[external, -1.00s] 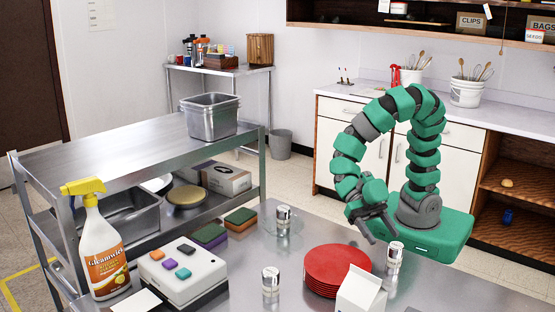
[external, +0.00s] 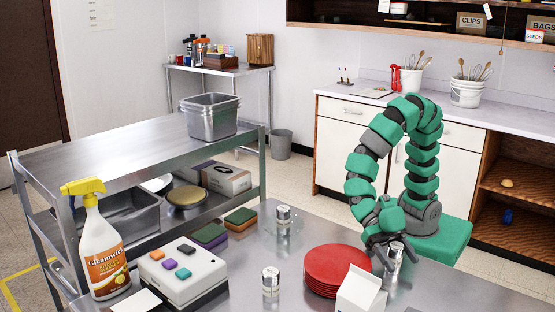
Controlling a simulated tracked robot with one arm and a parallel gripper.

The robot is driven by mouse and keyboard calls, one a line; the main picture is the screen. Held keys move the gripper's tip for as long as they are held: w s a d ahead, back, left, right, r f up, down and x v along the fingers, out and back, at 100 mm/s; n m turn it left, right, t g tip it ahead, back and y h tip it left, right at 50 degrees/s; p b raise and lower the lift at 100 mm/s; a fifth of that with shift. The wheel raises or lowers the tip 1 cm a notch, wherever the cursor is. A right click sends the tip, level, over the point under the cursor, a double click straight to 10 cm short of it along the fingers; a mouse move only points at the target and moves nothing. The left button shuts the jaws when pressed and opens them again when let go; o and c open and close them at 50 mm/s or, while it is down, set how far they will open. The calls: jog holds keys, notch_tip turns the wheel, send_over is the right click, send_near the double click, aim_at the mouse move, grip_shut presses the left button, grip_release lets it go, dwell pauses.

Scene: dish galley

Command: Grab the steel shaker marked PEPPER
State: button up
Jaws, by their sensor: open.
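Several small steel shakers with pale labels stand on the steel table (external: 240,280); the lettering is too small to read, so I cannot tell which says PEPPER. One shaker (external: 283,217) is at the back, near the sponges. Another shaker (external: 270,281) is at the front, left of the red plates. A third shaker (external: 395,255) is right of the plates. My gripper (external: 391,262) is open and low at this third shaker, its fingers partly covering it. I cannot tell whether they touch it.
A stack of red plates (external: 336,266) and a white carton (external: 361,294) stand close to my gripper. A white box with coloured buttons (external: 182,277), a spray bottle (external: 101,245) and sponges (external: 240,217) are to the left.

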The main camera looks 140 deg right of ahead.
jog(key=shift+a, duration=0.1)
jog(key=c, duration=1.1)
